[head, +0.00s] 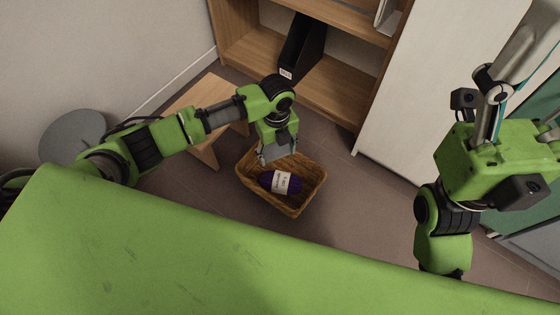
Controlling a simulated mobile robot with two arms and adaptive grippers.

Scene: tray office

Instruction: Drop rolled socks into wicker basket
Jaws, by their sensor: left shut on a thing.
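The rolled socks (285,184) are a dark purple bundle with a white paper band. In the head view they show inside the outline of the wicker basket (309,196), a brown woven open box on the floor. My left gripper (272,158) is over the far left part of the basket, pointing down. It is shut on the rolled socks, though its fingertips are partly hidden. I cannot tell whether the socks touch the basket floor.
A wooden shelf (340,95) with a black file holder (301,48) stands behind the basket. A low wooden piece (205,93) is left of it, and a round grey disc (75,135) is farther left. A white cabinet (425,75) stands to the right. Floor is free right of the basket.

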